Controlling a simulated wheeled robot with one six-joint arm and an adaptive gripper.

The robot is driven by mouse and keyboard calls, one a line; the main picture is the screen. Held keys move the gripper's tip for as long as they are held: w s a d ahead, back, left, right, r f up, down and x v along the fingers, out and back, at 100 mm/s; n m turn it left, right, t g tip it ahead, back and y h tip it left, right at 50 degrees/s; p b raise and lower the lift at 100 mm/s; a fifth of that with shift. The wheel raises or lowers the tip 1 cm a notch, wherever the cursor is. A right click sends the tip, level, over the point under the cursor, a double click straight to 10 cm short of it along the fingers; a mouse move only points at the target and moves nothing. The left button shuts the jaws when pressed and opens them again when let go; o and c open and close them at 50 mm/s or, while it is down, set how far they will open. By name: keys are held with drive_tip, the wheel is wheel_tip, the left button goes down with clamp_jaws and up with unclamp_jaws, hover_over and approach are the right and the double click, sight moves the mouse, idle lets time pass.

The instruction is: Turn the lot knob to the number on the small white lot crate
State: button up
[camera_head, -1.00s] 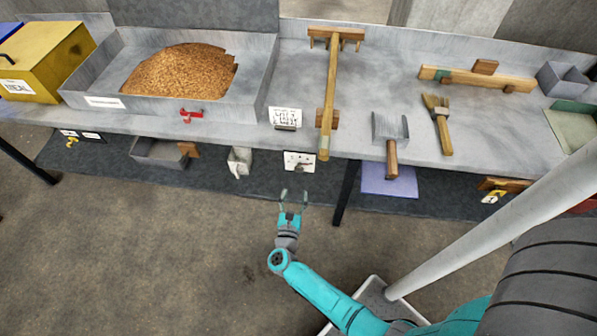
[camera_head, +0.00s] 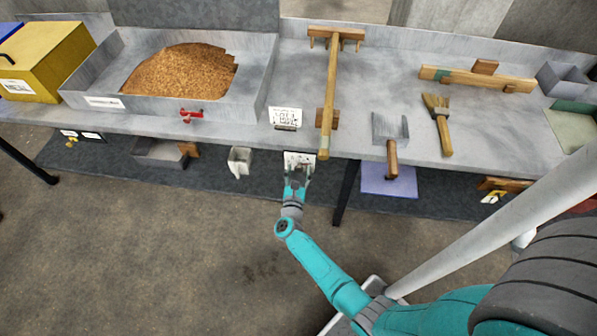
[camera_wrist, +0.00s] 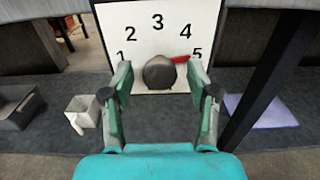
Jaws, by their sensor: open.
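The lot knob (camera_wrist: 159,73) is a dark round knob on a white plate (camera_wrist: 140,22) numbered 1 to 5. Its red pointer (camera_wrist: 181,59) points right, just below level with the 5's top. The plate also shows below the counter edge in the head view (camera_head: 292,157). My gripper (camera_wrist: 160,80) is open, one finger on each side of the knob, with gaps visible; contact cannot be told. It hides the knob in the head view (camera_head: 298,176). A small white container (camera_wrist: 83,112), perhaps the lot crate, stands left; it also shows in the head view (camera_head: 239,160). No number is readable on it.
A dark table leg (camera_wrist: 266,75) stands right of the plate, near a purple pad (camera_head: 388,180). A wooden rake's handle (camera_head: 327,140) overhangs the counter above. A grain tray (camera_head: 100,85) and a printed card (camera_head: 286,116) are on the counter.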

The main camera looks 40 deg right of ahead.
clamp_jaws()
